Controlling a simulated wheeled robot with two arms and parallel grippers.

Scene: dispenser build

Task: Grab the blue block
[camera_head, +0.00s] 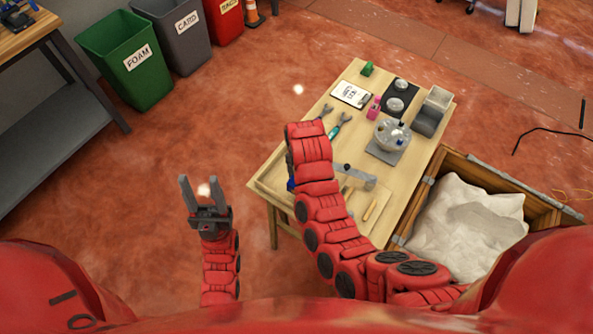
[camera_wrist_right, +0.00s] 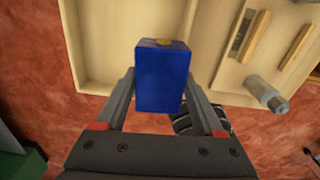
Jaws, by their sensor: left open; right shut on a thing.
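The blue block (camera_wrist_right: 162,80) is between the two fingers of my right gripper (camera_wrist_right: 160,100) in the right wrist view. The fingers are shut on its sides. It has a small yellowish spot on its top edge. In the head view only a sliver of the blue block (camera_head: 291,185) shows beside my right arm, which hides most of that gripper. My left gripper (camera_head: 203,198) is open and empty above the red floor, left of the table.
The wooden table (camera_head: 300,150) carries a clipboard (camera_head: 350,95), a round dispenser (camera_head: 391,135), a grey bin (camera_head: 431,112) and tools. A wooden crate (camera_head: 478,172) with a white bag (camera_head: 468,218) stands right of it. Green (camera_head: 125,62), grey and red bins stand at the back left.

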